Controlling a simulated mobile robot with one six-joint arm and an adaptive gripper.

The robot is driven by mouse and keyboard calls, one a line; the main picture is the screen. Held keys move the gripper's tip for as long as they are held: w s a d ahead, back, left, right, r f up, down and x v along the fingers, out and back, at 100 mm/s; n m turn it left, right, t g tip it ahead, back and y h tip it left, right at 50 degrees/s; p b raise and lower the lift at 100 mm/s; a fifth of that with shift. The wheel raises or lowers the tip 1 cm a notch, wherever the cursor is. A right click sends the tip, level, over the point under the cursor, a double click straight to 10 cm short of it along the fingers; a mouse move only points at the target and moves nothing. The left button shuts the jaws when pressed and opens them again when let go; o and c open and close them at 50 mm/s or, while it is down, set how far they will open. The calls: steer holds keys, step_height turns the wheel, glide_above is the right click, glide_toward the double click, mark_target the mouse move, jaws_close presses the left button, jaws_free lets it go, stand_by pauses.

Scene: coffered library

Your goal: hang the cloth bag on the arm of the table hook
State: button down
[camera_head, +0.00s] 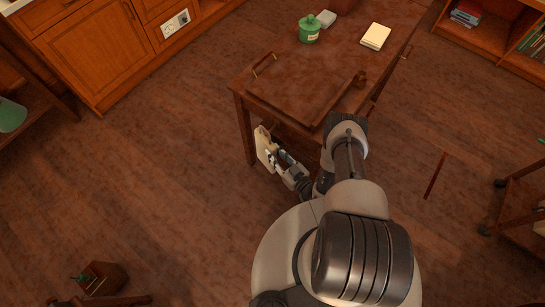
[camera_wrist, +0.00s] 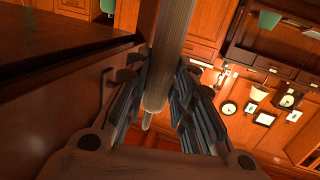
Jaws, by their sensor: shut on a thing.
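The cloth bag (camera_head: 263,147) is a small cream shape beside the near left corner of the table (camera_head: 330,62), below the tabletop in the head view. My gripper (camera_head: 283,158) is next to it, reaching in under the table's near edge.
Wooden cabinets (camera_head: 95,50) stand at the upper left. A shelf (camera_head: 485,32) is at the upper right. Open floor (camera_head: 175,150) lies left of the table.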

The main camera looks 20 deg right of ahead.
steer(key=shift+w+d+f, duration=0.55)
steer(key=shift+d+f, duration=0.2)
steer(key=shift+w+d+f, duration=0.5)
steer(key=shift+d+f, duration=0.2)
steer(key=c, duration=1.3)
jaws_free()
steer(key=shift+s, duration=0.1)
